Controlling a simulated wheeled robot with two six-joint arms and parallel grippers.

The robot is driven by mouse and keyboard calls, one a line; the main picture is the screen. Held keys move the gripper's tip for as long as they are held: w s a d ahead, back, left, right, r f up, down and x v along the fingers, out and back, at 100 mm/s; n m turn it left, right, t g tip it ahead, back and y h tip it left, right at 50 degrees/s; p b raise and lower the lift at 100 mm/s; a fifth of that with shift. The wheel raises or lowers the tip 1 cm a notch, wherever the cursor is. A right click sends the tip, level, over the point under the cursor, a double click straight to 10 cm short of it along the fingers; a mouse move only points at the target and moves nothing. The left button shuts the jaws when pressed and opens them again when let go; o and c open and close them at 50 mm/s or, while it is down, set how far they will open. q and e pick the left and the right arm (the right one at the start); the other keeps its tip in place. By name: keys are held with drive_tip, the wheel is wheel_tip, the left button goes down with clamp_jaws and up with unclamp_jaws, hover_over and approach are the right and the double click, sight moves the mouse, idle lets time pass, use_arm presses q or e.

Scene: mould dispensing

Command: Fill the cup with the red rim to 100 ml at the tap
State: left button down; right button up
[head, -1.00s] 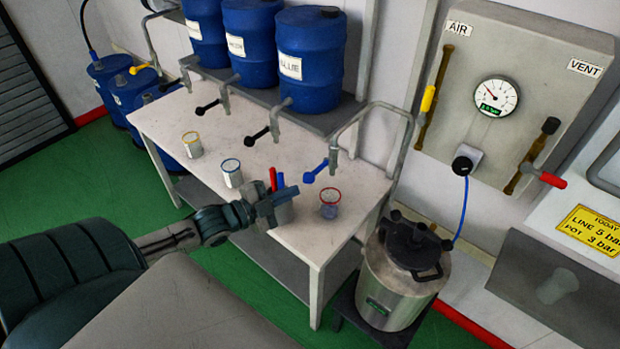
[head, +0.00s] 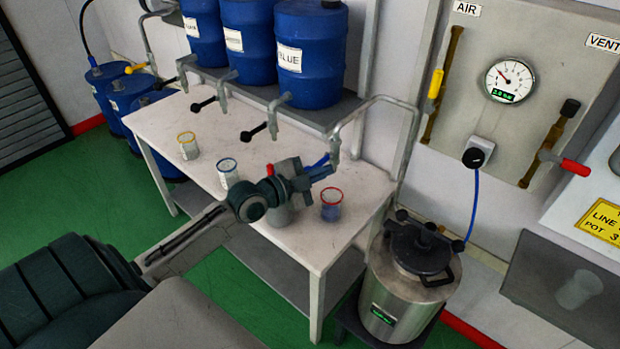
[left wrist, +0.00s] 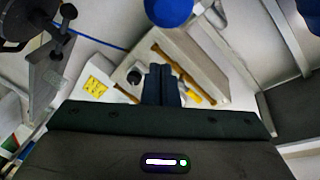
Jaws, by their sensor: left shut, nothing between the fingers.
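My right gripper is not in view.
A yellow-rimmed cup (head: 187,146) and a blue-rimmed cup (head: 228,172) stand left on the table (head: 290,248). Blue drums (head: 311,75) stand on the shelf above. A steel pot (head: 402,290) stands right of the table.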

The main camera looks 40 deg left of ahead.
use_arm(q)
drive_tip(key=a+f, duration=0.2)
drive_tip(key=a, duration=0.1)
drive_tip(key=shift+s+a+f, duration=0.1)
drive_tip(key=shift+a, duration=0.05)
idle(0.5)
